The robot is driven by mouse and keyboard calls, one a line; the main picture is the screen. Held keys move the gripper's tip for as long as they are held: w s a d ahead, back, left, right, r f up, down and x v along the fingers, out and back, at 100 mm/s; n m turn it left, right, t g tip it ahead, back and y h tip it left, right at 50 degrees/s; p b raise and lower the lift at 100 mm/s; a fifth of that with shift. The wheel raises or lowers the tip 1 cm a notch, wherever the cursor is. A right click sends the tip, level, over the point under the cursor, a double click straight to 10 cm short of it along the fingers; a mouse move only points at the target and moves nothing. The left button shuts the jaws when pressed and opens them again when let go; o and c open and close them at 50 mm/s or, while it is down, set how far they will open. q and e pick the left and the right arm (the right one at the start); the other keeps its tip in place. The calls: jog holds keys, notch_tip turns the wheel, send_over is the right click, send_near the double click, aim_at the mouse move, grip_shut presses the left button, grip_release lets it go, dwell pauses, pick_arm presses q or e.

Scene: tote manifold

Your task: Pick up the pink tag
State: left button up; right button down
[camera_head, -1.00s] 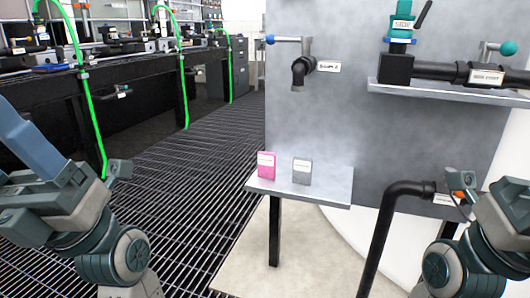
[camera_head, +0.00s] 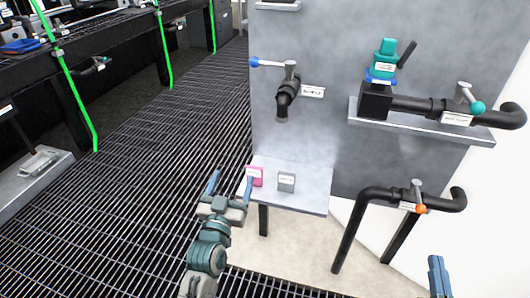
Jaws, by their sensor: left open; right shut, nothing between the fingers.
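The pink tag (camera_head: 257,173) is a small upright block with a white label, standing near the left edge of a small grey shelf (camera_head: 305,200). My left gripper (camera_head: 231,186) is open and empty, just left of the pink tag. Its right finger overlaps the tag's left side in the picture; I cannot tell whether they touch. My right gripper (camera_head: 438,277) is shut and empty at the bottom right, well away from the shelf.
A grey tag (camera_head: 287,182) stands on the shelf just right of the pink one. Behind is a grey panel (camera_head: 325,140) with black pipes and valves. A low black pipe (camera_head: 350,238) with an orange-handled valve (camera_head: 421,209) is to the right. Open grating floor lies left.

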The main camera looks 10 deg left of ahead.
aim_at(253, 170)
pick_arm(q)
jog(key=w+f+g, duration=0.1)
jog(key=w, duration=0.1)
jog(key=w+d+f, duration=0.1)
jog(key=w+f, duration=0.1)
jog(key=w+d+f+g+h, duration=0.1)
jog(key=w, duration=0.1)
jog(key=shift+w+d+f+m+g+p, duration=0.15)
jog(key=shift+f+m+g+p, duration=0.15)
jog(key=shift+f+p, duration=0.1)
jog(key=w, duration=0.3)
jog(key=w+b, duration=0.1)
jog(key=w, duration=0.1)
jog(key=shift+w+f, duration=0.2)
jog(key=shift+f, duration=0.15)
jog(key=shift+w, duration=0.2)
pick_arm(e)
jog(key=r, duration=0.1)
jog(key=r+t, duration=0.1)
jog(key=r, duration=0.1)
jog(key=shift+s+d+r+y, duration=0.1)
jog(key=shift+s+y, duration=0.2)
pick_arm(q)
jog(key=shift+c, duration=0.4)
jog(key=c, duration=1)
